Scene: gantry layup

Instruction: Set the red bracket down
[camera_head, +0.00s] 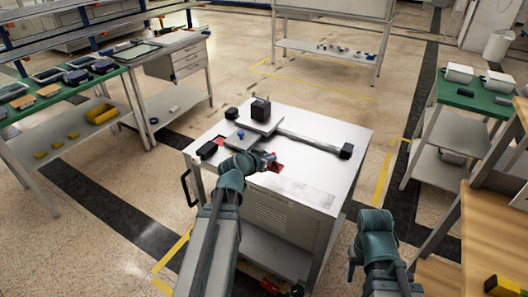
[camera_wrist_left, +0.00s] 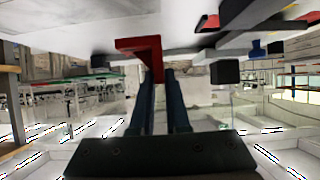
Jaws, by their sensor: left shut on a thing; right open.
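The red bracket (camera_head: 276,167) is at the front part of the white cabinet top (camera_head: 320,182). My left gripper (camera_head: 266,160) is shut on it and hides part of it. In the left wrist view, the red bracket (camera_wrist_left: 139,46) shows as an angled piece at the tips of the left gripper's two dark fingers (camera_wrist_left: 165,78). It shows against the cabinet top, and I cannot tell whether it touches the surface. My right gripper (camera_head: 355,268) is low in front of the cabinet's right side, apart from the bracket; its fingers are largely hidden.
A black block (camera_head: 261,109) stands on a grey plate at the back of the cabinet top. Nearby are a blue knob (camera_head: 240,134), a dark box (camera_head: 208,149) and a long bar ending in a black block (camera_head: 346,151). The front right top is clear.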

